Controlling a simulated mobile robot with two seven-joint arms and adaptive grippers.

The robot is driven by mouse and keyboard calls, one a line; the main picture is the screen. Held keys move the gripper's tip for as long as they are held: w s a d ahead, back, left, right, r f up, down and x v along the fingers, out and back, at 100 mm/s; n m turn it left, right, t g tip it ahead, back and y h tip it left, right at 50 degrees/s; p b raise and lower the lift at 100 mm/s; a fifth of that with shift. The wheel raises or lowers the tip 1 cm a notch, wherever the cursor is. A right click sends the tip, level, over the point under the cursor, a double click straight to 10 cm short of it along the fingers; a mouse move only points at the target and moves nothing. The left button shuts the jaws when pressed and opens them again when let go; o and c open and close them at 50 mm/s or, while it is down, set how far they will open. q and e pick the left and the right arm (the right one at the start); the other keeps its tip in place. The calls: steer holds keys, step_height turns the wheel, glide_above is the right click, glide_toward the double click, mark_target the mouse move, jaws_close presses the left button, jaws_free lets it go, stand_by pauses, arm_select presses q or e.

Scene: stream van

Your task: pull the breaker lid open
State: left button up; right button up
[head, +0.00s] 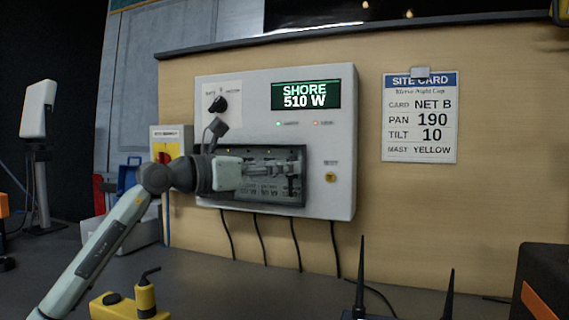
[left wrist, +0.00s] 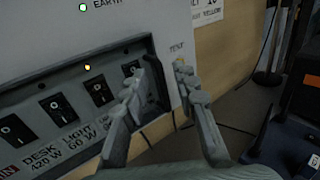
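The breaker box (head: 345,150) is a pale panel on the wooden wall. Its dark-framed breaker window (head: 290,152) is in the lower half. In the left wrist view a row of black switches (left wrist: 58,108) shows behind it, and a dark lid edge with a small grey upright piece (left wrist: 155,82) stands at its right end. My left gripper (head: 291,170) is in front of the window's right part. Its fingers (left wrist: 163,88) are apart, with the grey piece close to the left finger; contact is unclear. Whether the lid is ajar I cannot tell. My right gripper is not in view.
A site card (head: 420,125) hangs right of the box. A yellow test button (head: 331,177) and a dark knob (head: 218,104) are on the panel. Black cables (head: 296,245) hang below. Antennas (head: 360,280) and a yellow item (head: 130,302) stand on the dark counter.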

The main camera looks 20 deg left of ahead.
arm_select(q)
steer(key=shift+w+d, duration=0.25)
steer(key=shift+w, duration=0.1)
steer(key=shift+c, duration=0.6)
jaws_close()
